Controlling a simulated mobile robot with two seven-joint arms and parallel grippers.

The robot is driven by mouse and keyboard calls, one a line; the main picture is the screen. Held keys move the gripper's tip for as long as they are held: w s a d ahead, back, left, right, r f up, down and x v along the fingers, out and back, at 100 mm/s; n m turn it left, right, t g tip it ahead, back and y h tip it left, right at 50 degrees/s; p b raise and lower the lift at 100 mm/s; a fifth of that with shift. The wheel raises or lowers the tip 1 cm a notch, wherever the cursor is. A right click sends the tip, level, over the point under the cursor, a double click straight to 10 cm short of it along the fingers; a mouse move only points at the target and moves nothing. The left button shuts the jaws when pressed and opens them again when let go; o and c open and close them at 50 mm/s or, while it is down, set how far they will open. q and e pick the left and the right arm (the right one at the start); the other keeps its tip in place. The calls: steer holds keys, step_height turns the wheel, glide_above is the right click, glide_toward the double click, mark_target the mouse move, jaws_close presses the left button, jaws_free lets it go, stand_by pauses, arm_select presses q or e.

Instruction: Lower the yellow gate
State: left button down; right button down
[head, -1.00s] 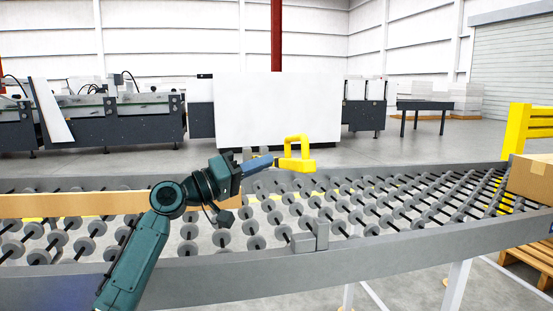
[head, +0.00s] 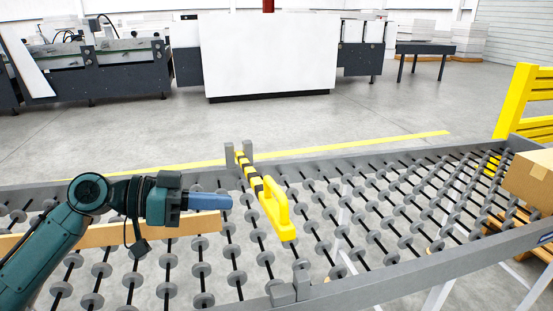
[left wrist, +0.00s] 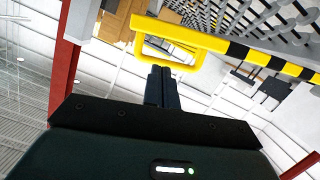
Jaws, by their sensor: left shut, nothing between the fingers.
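The yellow gate (head: 253,184) is a bar with black stripes and a yellow loop handle (head: 283,208). It runs from a far-rail bracket (head: 238,152) toward the near rail. Its handle end shows above the rollers, apart from the near-rail bracket (head: 291,288). My left gripper (head: 230,202) is shut and empty, left of the handle with a visible gap in the head view. In the left wrist view, the shut fingers (left wrist: 163,72) point at the handle (left wrist: 185,68), which lies just beyond their tips; contact cannot be told there. My right gripper is not in view.
The roller conveyor (head: 335,292) spans the foreground. A wooden strip (head: 190,226) lies along it behind my left arm. A cardboard box (head: 532,178) is at the right end, near a yellow fence (head: 520,100). Machines stand behind, across open floor.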

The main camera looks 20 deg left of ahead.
mark_target(272, 216)
arm_select(q)
steer(key=p+x, duration=0.1)
steer(key=x, duration=0.2)
steer(key=p+x, duration=0.1)
steer(key=x, duration=0.2)
steer(key=p+x, duration=0.1)
steer(key=x, duration=0.2)
steer(key=shift+s+d, duration=0.15)
steer(key=shift+d, duration=0.45)
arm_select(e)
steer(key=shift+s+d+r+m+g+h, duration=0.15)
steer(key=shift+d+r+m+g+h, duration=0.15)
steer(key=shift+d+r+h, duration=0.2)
arm_select(q)
steer(key=shift+f, duration=0.1)
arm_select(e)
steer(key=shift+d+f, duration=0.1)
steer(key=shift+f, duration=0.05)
